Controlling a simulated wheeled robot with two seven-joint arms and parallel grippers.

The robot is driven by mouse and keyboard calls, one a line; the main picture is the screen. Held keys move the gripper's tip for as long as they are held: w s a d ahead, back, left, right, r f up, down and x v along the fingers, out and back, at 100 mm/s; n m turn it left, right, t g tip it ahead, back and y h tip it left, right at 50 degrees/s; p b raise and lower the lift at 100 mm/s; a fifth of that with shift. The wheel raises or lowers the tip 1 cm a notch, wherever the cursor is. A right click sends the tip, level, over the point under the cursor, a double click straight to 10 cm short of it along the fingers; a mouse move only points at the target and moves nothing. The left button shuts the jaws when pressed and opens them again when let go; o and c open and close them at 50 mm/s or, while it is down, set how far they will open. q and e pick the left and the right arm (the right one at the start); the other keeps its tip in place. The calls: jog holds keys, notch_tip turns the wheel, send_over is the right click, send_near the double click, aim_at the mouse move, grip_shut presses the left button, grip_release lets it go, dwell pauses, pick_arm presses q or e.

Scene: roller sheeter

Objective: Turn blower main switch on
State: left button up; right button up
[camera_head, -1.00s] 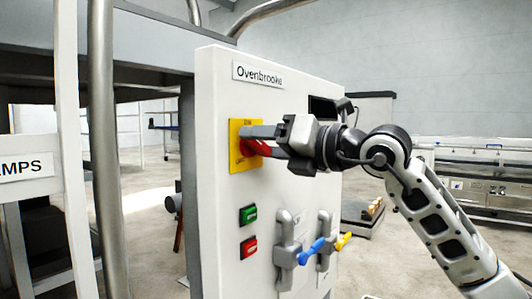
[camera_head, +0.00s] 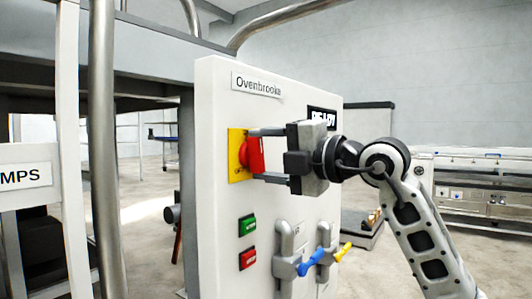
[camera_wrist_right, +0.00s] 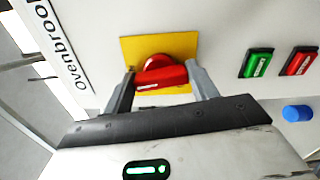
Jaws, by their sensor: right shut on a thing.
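The red rotary switch (camera_head: 255,155) sits on a yellow plate (camera_head: 235,150) on the front of the white Ovenbrooke cabinet (camera_head: 225,105). Its red handle stands upright in the head view. My right gripper (camera_head: 257,154) reaches in from the right, one finger above and one below the handle, shut on its ends. In the right wrist view the red handle (camera_wrist_right: 160,78) lies crosswise between the two fingers (camera_wrist_right: 163,82). The display (camera_head: 322,117) on the cabinet is lit with white text, partly hidden by my gripper. My left gripper is not in view.
Below the switch are a green button (camera_head: 247,224) and a red button (camera_head: 247,257). A steel post (camera_head: 104,150) stands left of the cabinet.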

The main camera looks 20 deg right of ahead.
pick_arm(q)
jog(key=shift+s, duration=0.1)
pick_arm(e)
jog(key=shift+m, duration=0.8)
jog(key=o, duration=1)
pick_arm(q)
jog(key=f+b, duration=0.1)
jog(key=b, duration=0.2)
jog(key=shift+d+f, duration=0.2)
pick_arm(e)
jog(key=v, duration=1.6)
jog(key=shift+f, duration=0.1)
